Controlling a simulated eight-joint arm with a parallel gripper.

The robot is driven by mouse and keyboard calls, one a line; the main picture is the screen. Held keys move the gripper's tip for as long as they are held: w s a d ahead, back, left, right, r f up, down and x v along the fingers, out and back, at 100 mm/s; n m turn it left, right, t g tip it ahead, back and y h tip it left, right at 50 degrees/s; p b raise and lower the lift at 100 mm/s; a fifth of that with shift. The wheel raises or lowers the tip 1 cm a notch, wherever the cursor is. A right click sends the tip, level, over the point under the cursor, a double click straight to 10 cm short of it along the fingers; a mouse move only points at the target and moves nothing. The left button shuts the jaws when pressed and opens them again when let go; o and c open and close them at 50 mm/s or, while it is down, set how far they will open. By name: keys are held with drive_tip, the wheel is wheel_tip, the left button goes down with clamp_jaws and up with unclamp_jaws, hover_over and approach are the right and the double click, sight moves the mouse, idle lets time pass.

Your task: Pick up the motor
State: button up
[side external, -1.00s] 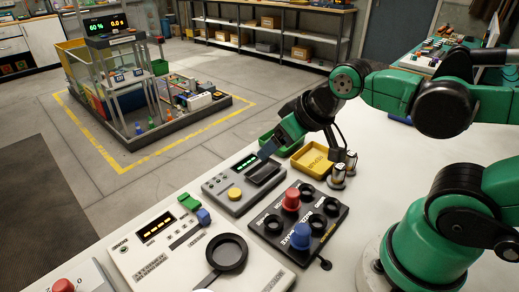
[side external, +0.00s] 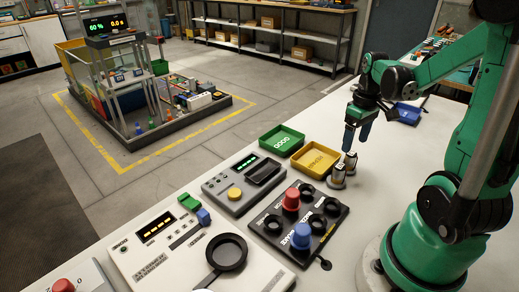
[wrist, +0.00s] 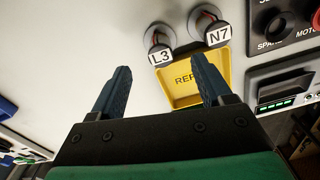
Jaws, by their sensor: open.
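Two small metal motors with dark bases stand upright side by side on the white bench in the side view: a nearer one (side external: 337,177) and a farther one (side external: 350,161). In the wrist view they carry white labels, L3 (wrist: 159,47) and N7 (wrist: 213,29). My gripper (side external: 358,146) points down just above and behind the motors in the side view. Its two blue fingers are apart and empty. In the wrist view, the motors lie beyond my gripper's fingertips (wrist: 160,65), apart from them.
A yellow tray (side external: 316,174) lies beside the motors, with a green tray (side external: 281,154) left of it. A black socket block (side external: 266,222) holds a red and a blue round piece. A grey meter box (side external: 211,184) stands nearby. A blue tray (side external: 420,116) sits behind.

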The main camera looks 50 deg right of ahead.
sight(352, 153)
drive_tip(key=shift+f, duration=2.6)
drive_tip(key=shift+c, duration=0.3)
clamp_jaws()
